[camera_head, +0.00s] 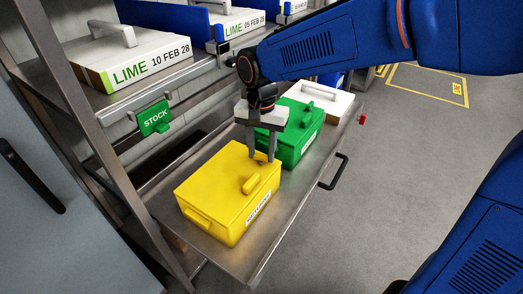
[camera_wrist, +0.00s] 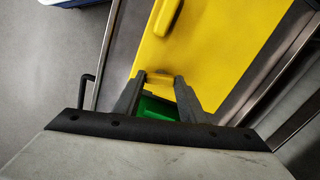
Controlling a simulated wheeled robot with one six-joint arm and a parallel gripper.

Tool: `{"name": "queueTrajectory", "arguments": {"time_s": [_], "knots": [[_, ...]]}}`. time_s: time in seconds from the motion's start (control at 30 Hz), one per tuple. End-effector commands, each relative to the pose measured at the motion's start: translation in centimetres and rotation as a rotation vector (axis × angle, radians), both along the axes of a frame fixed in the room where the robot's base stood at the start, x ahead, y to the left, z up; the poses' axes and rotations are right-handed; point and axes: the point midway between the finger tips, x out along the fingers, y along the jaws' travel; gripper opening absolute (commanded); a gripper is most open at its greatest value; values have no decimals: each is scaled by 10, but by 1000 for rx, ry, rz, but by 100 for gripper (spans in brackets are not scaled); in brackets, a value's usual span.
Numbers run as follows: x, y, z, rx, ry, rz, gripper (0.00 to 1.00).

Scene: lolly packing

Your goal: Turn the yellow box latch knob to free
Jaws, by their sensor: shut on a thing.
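The yellow box (camera_head: 212,188) sits closed on the metal shelf, and its lid fills the upper middle of the wrist view (camera_wrist: 208,45). A raised yellow bar (camera_head: 252,183) stands on its lid and also shows at the top of the wrist view (camera_wrist: 168,15). My gripper (camera_head: 262,158) reaches down at the box's far edge, beside the green box. In the wrist view its fingertips (camera_wrist: 162,80) are shut on a small yellow latch knob (camera_wrist: 160,77) at the lid's edge. The fingers partly hide the knob, and I cannot tell its turn angle.
The green box (camera_head: 298,138) stands close behind the yellow box, with a white box (camera_head: 328,102) beyond it. The metal shelf (camera_head: 240,262) has a black handle (camera_head: 335,172) on its right side. A LIME box (camera_head: 140,58) stands on the upper shelf. Open floor lies to the right.

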Motion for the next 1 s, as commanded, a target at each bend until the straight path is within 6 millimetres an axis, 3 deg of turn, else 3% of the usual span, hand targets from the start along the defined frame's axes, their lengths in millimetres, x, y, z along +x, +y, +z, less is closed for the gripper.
{"name": "queueTrajectory", "arguments": {"time_s": [0.4,1.0], "knots": [[0,0,0,1,0,-224,15],[0,0,0,0,0,-269,15]]}}
